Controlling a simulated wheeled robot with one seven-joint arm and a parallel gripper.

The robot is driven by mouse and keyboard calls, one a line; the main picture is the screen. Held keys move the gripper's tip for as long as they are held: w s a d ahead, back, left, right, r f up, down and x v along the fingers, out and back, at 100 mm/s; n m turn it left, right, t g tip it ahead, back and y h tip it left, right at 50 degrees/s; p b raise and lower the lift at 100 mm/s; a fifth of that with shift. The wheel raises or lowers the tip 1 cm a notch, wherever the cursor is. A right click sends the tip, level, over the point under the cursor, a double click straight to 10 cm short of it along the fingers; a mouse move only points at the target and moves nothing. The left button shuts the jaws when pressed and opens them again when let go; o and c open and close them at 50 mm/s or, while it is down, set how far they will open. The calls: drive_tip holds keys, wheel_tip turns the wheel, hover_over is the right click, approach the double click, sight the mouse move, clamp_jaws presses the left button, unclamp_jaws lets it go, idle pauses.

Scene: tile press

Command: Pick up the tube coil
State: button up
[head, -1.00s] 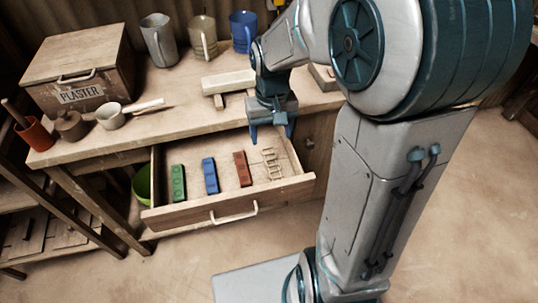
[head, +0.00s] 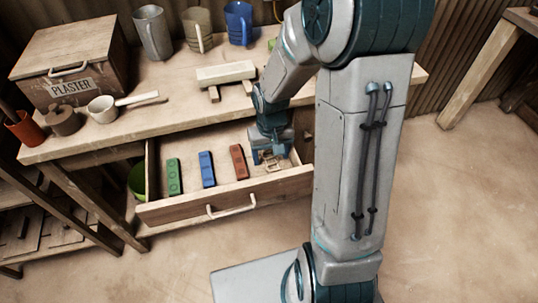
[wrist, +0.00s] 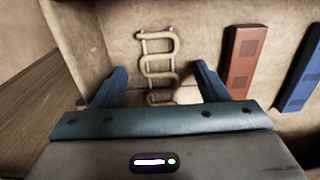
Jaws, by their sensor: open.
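The tube coil (wrist: 158,66), a pale serpentine tube between thin rails, lies on the floor of the open drawer. In the head view the coil (head: 279,164) is at the drawer's right end, partly hidden by my gripper (head: 269,157). In the wrist view my gripper (wrist: 160,82) is open, its two blue fingers on either side of the coil and apart from it. The coil's near end is hidden behind the gripper body. I cannot tell how high the fingertips are above the drawer floor.
In the drawer (head: 225,205), a red block (head: 240,161), a blue block (head: 207,169) and a green block (head: 174,177) lie left of the coil. The drawer's side wall (wrist: 75,40) is close to one finger. Mugs, a plaster box (head: 70,62) and a wooden press piece (head: 226,73) stand on the bench.

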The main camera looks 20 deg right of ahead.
drive_tip(key=c, duration=1.1)
drive_tip(key=shift+o, duration=0.2)
